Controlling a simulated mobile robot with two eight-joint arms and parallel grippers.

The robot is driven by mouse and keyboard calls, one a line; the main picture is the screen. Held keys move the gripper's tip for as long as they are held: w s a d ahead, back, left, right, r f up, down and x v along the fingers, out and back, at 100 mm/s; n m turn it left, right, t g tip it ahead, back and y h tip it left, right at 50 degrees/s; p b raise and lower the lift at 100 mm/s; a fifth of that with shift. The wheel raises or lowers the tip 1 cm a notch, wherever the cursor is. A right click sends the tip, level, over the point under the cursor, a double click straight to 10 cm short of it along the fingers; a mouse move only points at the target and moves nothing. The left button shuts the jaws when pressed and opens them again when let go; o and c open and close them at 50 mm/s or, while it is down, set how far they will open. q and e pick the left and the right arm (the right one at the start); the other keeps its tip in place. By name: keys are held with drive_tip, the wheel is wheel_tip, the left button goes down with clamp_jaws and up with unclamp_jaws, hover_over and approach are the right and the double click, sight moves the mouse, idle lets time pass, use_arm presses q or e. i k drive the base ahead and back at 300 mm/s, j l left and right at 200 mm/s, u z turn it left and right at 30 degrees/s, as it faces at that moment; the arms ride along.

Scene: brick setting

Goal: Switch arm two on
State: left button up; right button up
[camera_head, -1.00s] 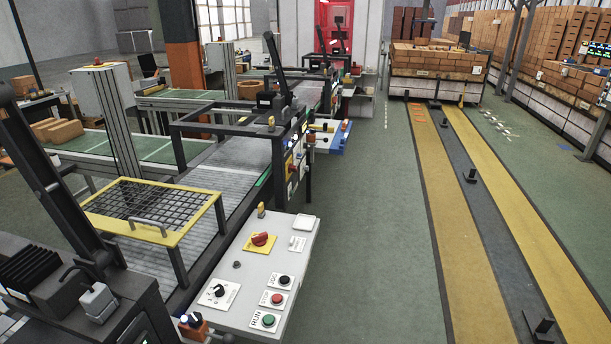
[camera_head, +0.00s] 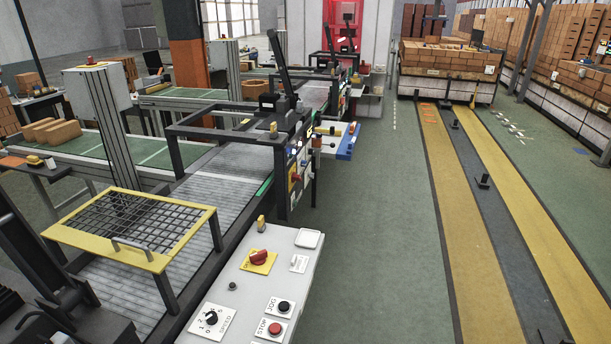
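Neither of my grippers is in the head view. Which control belongs to arm two cannot be told; no readable label names it. A black arm-like machine (camera_head: 279,62) stands on a dark frame over the roller conveyor. The side of that frame has a panel (camera_head: 297,174) with a red switch and small buttons, seen at a steep angle. A near grey control panel (camera_head: 249,290) carries a red rotary switch on a yellow plate (camera_head: 258,258), a speed dial (camera_head: 211,318), a black JOG button (camera_head: 284,306) and a red STOP button (camera_head: 275,329).
A yellow-framed mesh guard (camera_head: 135,228) stands over the near conveyor. A blue-and-white panel (camera_head: 347,142) juts out beyond the frame. The green floor (camera_head: 385,230) to the right is clear, with yellow strips and a dark rail beyond. A brick-loaded cart (camera_head: 448,72) stands at the back.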

sight(295, 177)
drive_tip(key=i+l+u, duration=0.15)
drive_tip(key=i+l, duration=1.65)
drive_tip(key=i+l+u, duration=0.1)
drive_tip(key=i, duration=0.7)
